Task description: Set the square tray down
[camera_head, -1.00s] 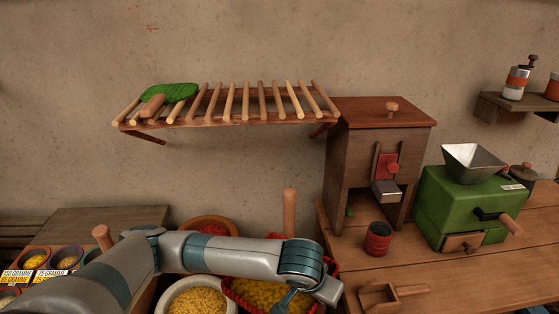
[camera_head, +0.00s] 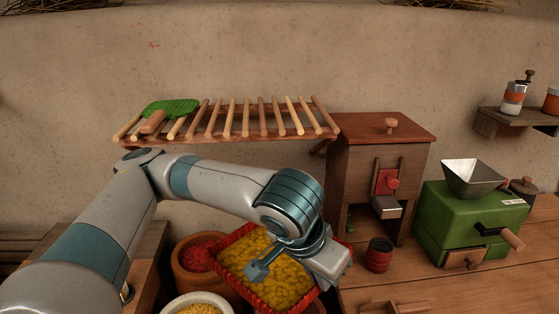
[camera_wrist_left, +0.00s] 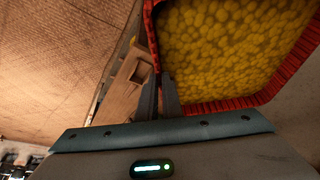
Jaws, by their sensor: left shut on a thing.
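The square tray (camera_head: 238,292) has a red ribbed rim and is full of yellow pieces (camera_head: 250,262). It is low in the middle of the head view and looks tilted. My left gripper (camera_head: 325,264) is at its right side there; its fingertips are hidden. In the left wrist view my left gripper's fingers (camera_wrist_left: 160,97) are shut on the corner of the tray's red rim (camera_wrist_left: 240,103). What is under the tray is hidden in the head view. My right gripper is not in view.
A slatted wall rack (camera_head: 235,135) holds a green leaf-like thing (camera_head: 172,107) at its left end. The wooden counter (camera_head: 460,285) carries a wooden box mill (camera_head: 385,150), a red cup (camera_head: 379,254) and a green grinder (camera_head: 470,220). Bowls of red (camera_head: 195,258) and yellow stuff (camera_head: 195,305) are left of the tray.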

